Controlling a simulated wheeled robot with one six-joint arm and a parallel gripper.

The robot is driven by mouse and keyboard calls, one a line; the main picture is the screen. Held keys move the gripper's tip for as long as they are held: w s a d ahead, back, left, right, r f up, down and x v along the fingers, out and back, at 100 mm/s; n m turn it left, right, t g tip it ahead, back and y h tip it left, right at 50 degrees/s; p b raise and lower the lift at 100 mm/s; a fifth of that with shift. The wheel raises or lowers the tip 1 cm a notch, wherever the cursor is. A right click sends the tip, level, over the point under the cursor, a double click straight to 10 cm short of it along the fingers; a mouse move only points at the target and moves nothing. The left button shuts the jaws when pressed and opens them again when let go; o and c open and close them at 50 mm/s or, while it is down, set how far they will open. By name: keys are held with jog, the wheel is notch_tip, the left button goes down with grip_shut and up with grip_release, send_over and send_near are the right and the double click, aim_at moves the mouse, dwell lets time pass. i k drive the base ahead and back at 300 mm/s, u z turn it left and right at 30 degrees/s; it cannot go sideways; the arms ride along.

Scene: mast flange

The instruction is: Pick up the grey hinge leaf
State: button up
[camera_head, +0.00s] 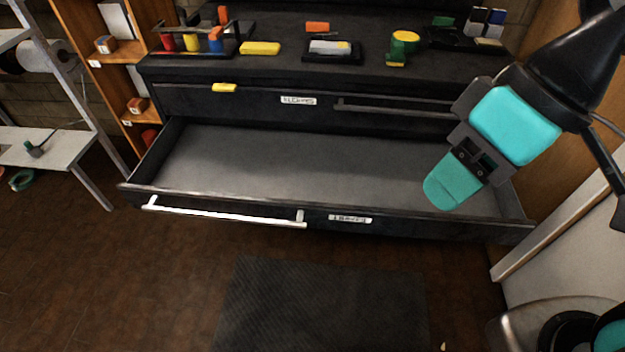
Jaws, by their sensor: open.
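I cannot make out a grey hinge leaf for certain. A light grey flat piece (329,47) with a small yellow spot lies on a black tray (318,60) on the cabinet top; it is too small to tell whether it is the hinge leaf. The open lower drawer (290,160) has a grey floor and looks empty where it shows. My gripper (456,180), teal and dark grey, is open and points down-left over the right part of this drawer. It hides part of the drawer there. I see nothing held in it.
The dark cabinet top (285,70) carries a yellow block (260,48), a yellow-green part (400,48), an orange block (317,27) and a rack of coloured parts at left. The drawer's silver handle (225,214) juts forward. A dark mat (320,305) lies on clear floor.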

aim_at(329, 48)
jog(key=k, duration=0.65)
jog(key=u, duration=0.85)
jog(key=i, duration=1.75)
jog(key=z, duration=0.75)
